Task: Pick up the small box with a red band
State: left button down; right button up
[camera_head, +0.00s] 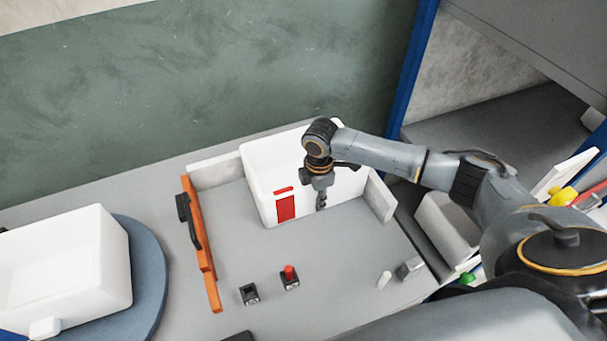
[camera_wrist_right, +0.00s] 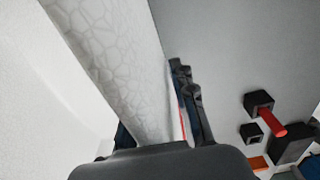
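A white box with a red patch (camera_head: 262,182) stands on the grey work surface in the middle of the head view. My right gripper (camera_head: 320,198) points down at its near upper edge, right of the red patch. In the right wrist view the box's pale, textured wall (camera_wrist_right: 120,50) runs between my right fingers (camera_wrist_right: 158,115). A thin red strip shows between the wall and the right-hand finger. The fingers are close to the wall, but whether they grip it is unclear. One finger is hidden behind the wall in the head view. My left gripper is not in view.
A white open box (camera_head: 115,265) sits on a blue round plate (camera_head: 152,270) at left. An orange bar with a dark handle (camera_head: 201,240) borders the work area. Two small dark blocks, one with a red button (camera_head: 289,275), stand in front. A low grey wall (camera_head: 380,197) is at right.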

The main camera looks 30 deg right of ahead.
grip_shut()
jog(key=shift+r, duration=0.15)
